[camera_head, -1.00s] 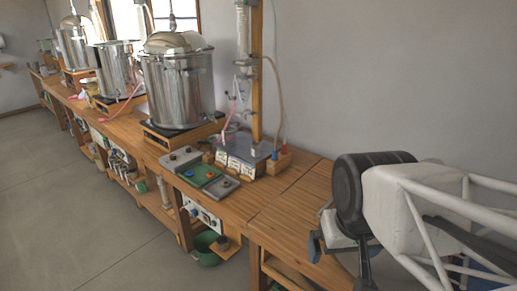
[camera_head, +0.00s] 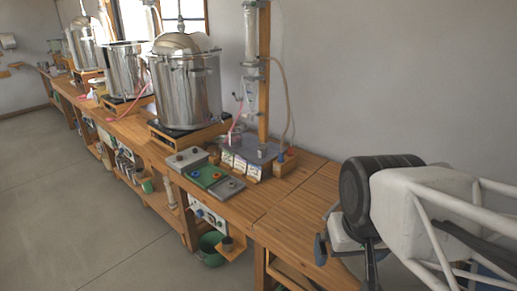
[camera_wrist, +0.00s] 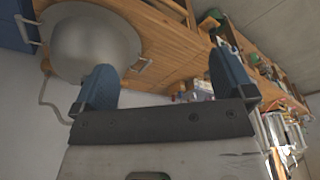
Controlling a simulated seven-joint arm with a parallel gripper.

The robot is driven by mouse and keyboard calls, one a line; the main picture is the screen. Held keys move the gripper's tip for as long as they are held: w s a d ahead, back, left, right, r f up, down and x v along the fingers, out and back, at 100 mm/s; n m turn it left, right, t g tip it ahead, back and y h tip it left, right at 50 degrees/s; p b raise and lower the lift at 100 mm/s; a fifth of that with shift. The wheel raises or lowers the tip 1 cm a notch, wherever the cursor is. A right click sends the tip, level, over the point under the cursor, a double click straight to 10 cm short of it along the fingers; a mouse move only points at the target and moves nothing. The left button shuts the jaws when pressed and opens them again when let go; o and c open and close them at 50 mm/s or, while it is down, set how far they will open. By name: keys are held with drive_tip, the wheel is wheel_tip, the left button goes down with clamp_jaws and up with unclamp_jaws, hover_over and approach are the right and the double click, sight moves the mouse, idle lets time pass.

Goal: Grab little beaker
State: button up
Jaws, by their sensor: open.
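A small glass beaker (camera_head: 236,137) seems to stand under the glass condenser at the distiller, on the right part of the bench. It is small and hard to make out. My gripper shows at the lower right of the head view, well to the right of the distiller and apart from it. In the wrist view my gripper (camera_wrist: 165,82) has its two blue fingers spread wide with nothing between them. I cannot make out the beaker for sure in the wrist view.
A grey and green control box (camera_head: 206,177) sits at the bench's front edge. A wooden post (camera_head: 264,80) rises behind the distiller. Large steel pots (camera_head: 187,90) line the bench to the left. The bench top (camera_head: 290,197) right of the distiller is bare.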

drive_tip(key=c, duration=0.3)
drive_tip(key=shift+c, duration=0.2)
drive_tip(key=w+a+r+m+t+y, duration=0.1)
drive_tip(key=w+a+r+m+y, duration=0.2)
drive_tip(key=w, duration=0.8)
drive_tip(key=w+a+r+m+y, duration=0.1)
drive_tip(key=w+a+m+y, duration=0.3)
drive_tip(key=w, duration=0.7)
drive_tip(key=m+t+y, duration=0.1)
drive_tip(key=m+t, duration=0.5)
drive_tip(key=m, duration=0.9)
hover_over(263, 151)
drive_tip(key=s+a, duration=0.1)
drive_tip(key=s, duration=1.7)
wheel_tip(263, 151, down, 10)
drive_tip(key=f, duration=0.1)
drive_tip(key=w+d+f+m+t+h, duration=0.2)
drive_tip(key=w+f+m, duration=0.7)
drive_tip(key=w+f, duration=0.5)
drive_tip(key=shift+w+d+t, duration=0.2)
drive_tip(key=shift+d+t, duration=0.3)
drive_tip(key=shift+d, duration=0.3)
